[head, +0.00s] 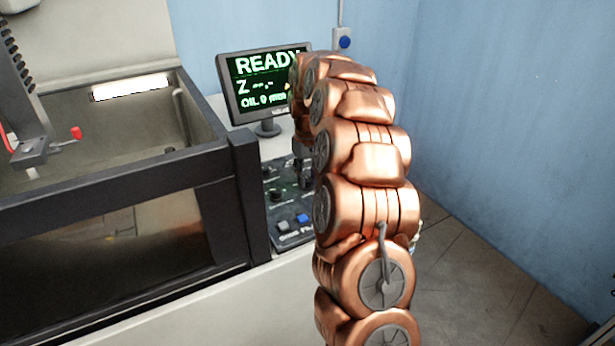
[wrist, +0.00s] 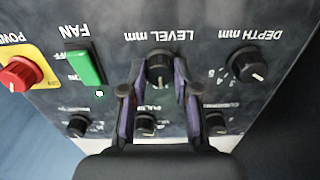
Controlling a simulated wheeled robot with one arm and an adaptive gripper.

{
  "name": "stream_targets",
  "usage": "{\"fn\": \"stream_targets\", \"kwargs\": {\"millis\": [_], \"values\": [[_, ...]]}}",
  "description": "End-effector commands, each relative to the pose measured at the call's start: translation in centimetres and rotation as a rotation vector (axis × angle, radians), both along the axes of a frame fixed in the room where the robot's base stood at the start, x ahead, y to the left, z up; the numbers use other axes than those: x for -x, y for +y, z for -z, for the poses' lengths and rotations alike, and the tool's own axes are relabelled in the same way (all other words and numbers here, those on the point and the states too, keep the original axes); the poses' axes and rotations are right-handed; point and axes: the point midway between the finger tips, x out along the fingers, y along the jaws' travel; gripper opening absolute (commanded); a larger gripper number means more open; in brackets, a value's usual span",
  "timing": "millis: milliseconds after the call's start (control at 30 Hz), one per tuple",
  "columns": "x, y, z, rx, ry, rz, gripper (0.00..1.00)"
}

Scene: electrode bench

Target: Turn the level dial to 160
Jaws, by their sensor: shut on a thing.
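The level dial (wrist: 160,67) is a black knob with a pale pointer mark, under the label "LEVEL mm", which shows upside down in the wrist view. My gripper (wrist: 159,75) has one finger on each side of the dial and is shut on it. The numbers around this dial are hidden or too small to read, so I cannot tell its setting. In the head view my copper arm covers much of the control panel (head: 284,215), and the level dial cannot be made out there.
In the wrist view, the depth dial (wrist: 250,68) is right of my gripper; the green fan switch (wrist: 84,68) and red power knob (wrist: 20,73) are left. Several small knobs sit near the fingers. A monitor (head: 265,83) reading "READY" stands behind the panel, beside an open tank (head: 110,220).

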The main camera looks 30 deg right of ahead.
Motion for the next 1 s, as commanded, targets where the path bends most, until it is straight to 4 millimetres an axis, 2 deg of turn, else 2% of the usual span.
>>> {"fn": "stream_targets", "kwargs": {"millis": [367,1000], "values": [[-0.14,-0.06,0.28,0.001,-0.004,0.118,0.00],[-0.08,-0.06,0.20,0.001,-0.002,0.626,0.00]]}}
